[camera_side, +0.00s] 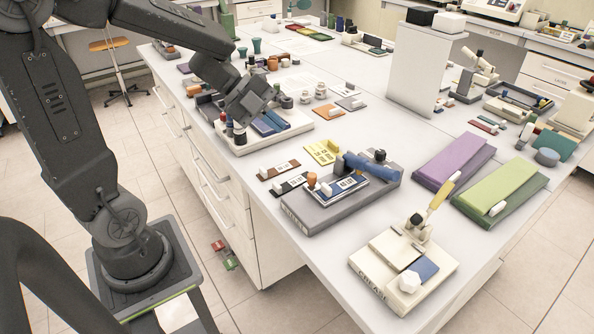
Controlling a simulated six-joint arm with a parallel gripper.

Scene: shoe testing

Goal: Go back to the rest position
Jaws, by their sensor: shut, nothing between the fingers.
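My gripper (249,101) is at the end of my dark arm, which reaches in from the upper left over the near-left part of the bench. It hangs low over a white tray (265,142) with blue pads and small dark and red items on it. The gripper is shut and holds nothing. Its fingertips are small and dark here, and I cannot tell how far above the tray they are.
A grey tester (310,218) with a blue roller stands mid-bench. A cream tester (378,292) stands at the front corner. Purple (455,160) and green (500,190) boards lie at right. A white upright panel (418,68) rises behind. Bare bench (350,125) shows between them.

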